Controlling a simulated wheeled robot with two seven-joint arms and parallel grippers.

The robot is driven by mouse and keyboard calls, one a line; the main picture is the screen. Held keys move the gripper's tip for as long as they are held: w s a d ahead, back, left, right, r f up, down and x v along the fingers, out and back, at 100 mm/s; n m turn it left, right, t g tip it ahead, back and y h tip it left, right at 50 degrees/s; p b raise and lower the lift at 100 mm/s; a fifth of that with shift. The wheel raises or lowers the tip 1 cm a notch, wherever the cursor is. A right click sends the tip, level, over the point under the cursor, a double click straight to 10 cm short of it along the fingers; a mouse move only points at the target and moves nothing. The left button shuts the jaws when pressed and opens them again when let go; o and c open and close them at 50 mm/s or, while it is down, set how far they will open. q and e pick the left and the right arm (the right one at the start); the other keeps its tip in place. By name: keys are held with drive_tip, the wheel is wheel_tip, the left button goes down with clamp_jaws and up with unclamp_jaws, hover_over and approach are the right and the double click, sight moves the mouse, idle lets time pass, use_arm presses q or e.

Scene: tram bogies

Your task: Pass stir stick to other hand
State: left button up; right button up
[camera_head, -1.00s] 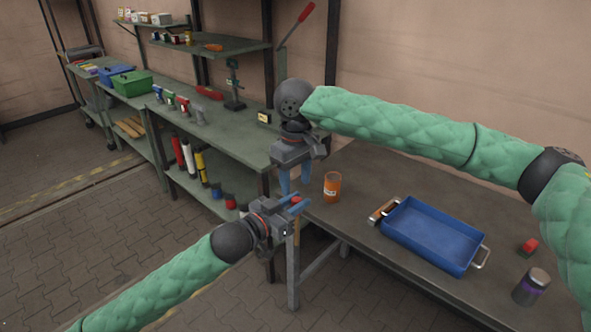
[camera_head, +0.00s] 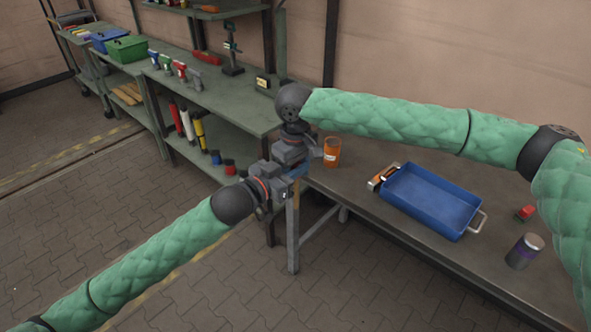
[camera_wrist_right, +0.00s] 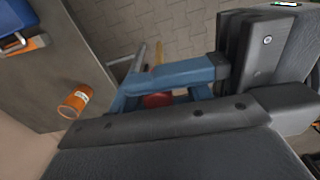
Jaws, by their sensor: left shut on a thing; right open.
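The stir stick (camera_wrist_right: 157,58) shows in the right wrist view as a thin yellowish length beyond the blue fingers. A red part (camera_wrist_right: 157,99), which seems to be its near end, shows between the fingers. My left gripper (camera_head: 297,175), coming in from the left, is shut on the stick. My right gripper (camera_wrist_right: 162,97) points down over it, open, its fingers on either side of the red part. In the head view the two grippers overlap, hiding the right fingertips and most of the stick. I cannot tell whether the right fingers touch it.
An orange jar (camera_head: 332,152) stands on the workbench (camera_head: 352,183) close beside the grippers. A blue tray (camera_head: 432,200), a red item (camera_head: 525,212) and a dark jar (camera_head: 524,251) lie further right. A green shelf bench (camera_head: 215,100) is behind left. The floor in front is clear.

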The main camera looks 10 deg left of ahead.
drive_tip(key=c, duration=1)
use_arm(q)
drive_tip(key=o, duration=1)
use_arm(e)
drive_tip(key=shift+c, duration=0.2)
use_arm(q)
drive_tip(key=shift+o, duration=0.2)
drive_tip(key=shift+s, duration=0.1)
